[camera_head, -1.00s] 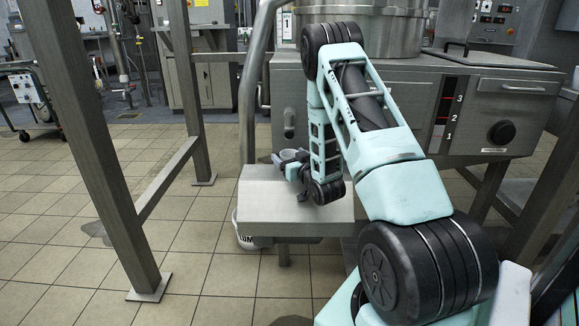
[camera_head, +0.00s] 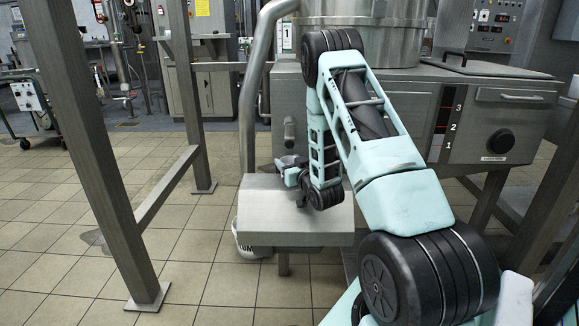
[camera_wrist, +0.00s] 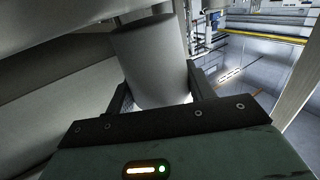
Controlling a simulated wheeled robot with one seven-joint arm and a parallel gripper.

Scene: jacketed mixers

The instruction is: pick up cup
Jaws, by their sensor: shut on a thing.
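The cup (camera_wrist: 152,62) is a plain grey cylinder in the wrist view. It stands between the two fingers of my gripper (camera_wrist: 160,92), which is shut on it. In the head view the cup (camera_head: 291,161) is small and grey, above the back left part of the metal step (camera_head: 265,212). My gripper (camera_head: 297,178) is partly hidden there behind my own wrist. I cannot tell whether the cup's base touches the step.
A steel cabinet with a knob panel (camera_head: 503,141) and a large vessel (camera_head: 385,42) stand behind my arm. A vertical pipe (camera_head: 249,110) rises close left of the cup. A metal frame leg (camera_head: 95,170) stands further left. A white bucket (camera_head: 246,240) sits under the step. Tiled floor is open at left.

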